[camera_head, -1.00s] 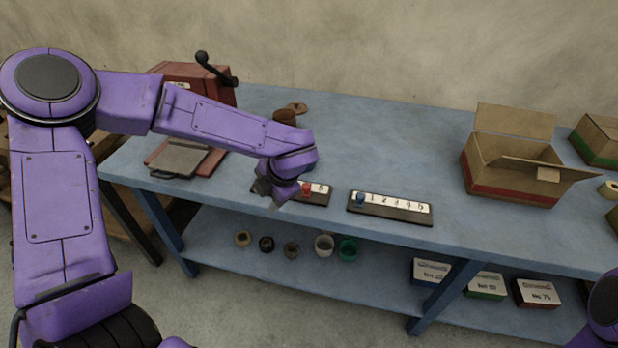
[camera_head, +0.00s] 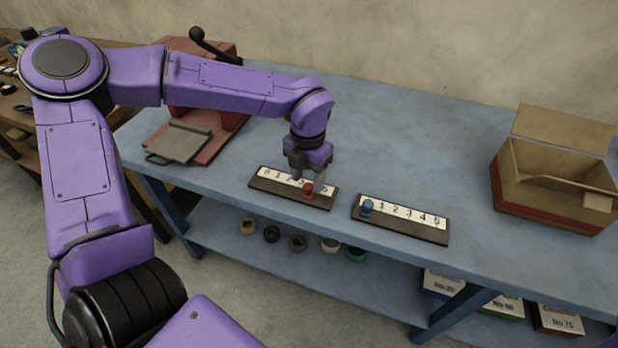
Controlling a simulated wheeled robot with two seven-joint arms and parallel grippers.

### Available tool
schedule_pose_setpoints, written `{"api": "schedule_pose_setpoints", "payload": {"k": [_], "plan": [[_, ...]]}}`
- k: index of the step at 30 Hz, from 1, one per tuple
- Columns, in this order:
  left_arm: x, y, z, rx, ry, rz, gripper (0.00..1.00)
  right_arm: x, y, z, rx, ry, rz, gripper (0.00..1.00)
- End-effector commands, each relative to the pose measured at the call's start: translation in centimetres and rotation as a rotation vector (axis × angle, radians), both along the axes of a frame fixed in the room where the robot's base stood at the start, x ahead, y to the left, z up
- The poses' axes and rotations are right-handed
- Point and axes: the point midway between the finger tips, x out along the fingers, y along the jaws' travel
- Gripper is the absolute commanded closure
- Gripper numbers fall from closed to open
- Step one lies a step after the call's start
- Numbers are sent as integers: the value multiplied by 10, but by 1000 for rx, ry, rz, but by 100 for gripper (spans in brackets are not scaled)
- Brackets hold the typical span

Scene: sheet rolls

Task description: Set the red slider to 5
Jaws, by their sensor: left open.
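The red slider (camera_head: 308,189) stands on the left dark scale board (camera_head: 264,187), near the right end of its white number strip. It is just left of the 5, around where the 4 would be; that figure is hidden. My left gripper (camera_head: 309,181) points down over this board, open, with its fingers at about the red slider, one to each side in the picture. I cannot tell whether they touch it. My right gripper is not in view.
A second board (camera_head: 400,226) with a blue slider (camera_head: 368,206) at its low end lies to the right. An open cardboard box (camera_head: 545,206) stands further right on the blue table (camera_head: 430,130). A red machine with a black-knobbed lever (camera_head: 197,36) is at the back left.

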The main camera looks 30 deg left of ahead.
Motion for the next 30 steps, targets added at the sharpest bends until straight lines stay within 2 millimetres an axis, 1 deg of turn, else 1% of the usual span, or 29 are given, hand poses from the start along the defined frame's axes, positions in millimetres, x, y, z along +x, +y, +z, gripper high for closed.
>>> {"api": "schedule_pose_setpoints", "payload": {"k": [1,4,11,12,14,15,16,21,27,30], "plan": [[0,0,-5,1,1,-1,48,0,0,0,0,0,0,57],[0,-1,-11,1,0,-2,48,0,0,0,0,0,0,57],[1,-1,-12,1,0,-4,48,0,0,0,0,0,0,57],[1,-1,-12,1,0,-4,61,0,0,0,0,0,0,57],[1,-1,-11,1,0,-4,80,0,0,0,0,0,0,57],[1,-1,-11,1,0,-4,93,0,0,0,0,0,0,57],[1,-1,-11,1,0,-4,100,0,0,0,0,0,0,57],[2,-4,-12,2,0,-5,100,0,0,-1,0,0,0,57],[9,-32,-12,2,-1,-5,100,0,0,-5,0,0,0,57],[10,-37,-11,0,-2,-4,100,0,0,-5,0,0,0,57]]}}
